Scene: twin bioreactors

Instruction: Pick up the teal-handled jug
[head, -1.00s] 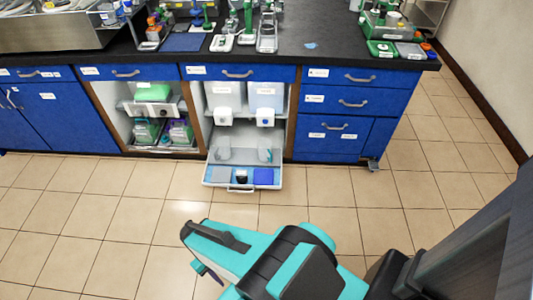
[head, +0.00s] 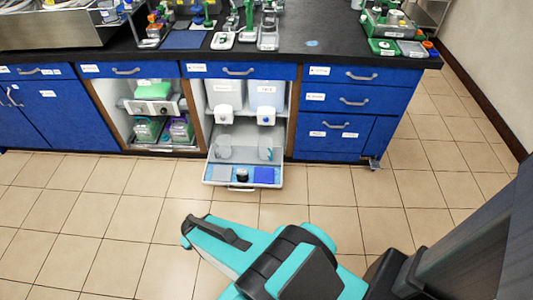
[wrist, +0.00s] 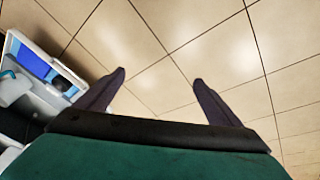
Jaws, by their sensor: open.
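Two clear jugs stand in the pulled-out lower drawer (head: 215,183) of the middle cabinet. The right one (head: 265,148) shows a teal tint at its handle, so it looks like the teal-handled jug. The left jug (head: 222,150) is paler. In the wrist view, a whitish jug-like shape with a bit of teal (wrist: 9,76) is cut off at the left edge. My gripper (wrist: 158,98) is open and empty, its two dark fingers pointing over bare floor, apart from the drawer. In the head view my arm shows in front of the drawer; the fingers cannot be made out.
White containers with taps (head: 225,113) sit above the jugs. The dark counter (head: 340,52) carries lab equipment. The tiled floor (head: 380,235) before the cabinets is clear.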

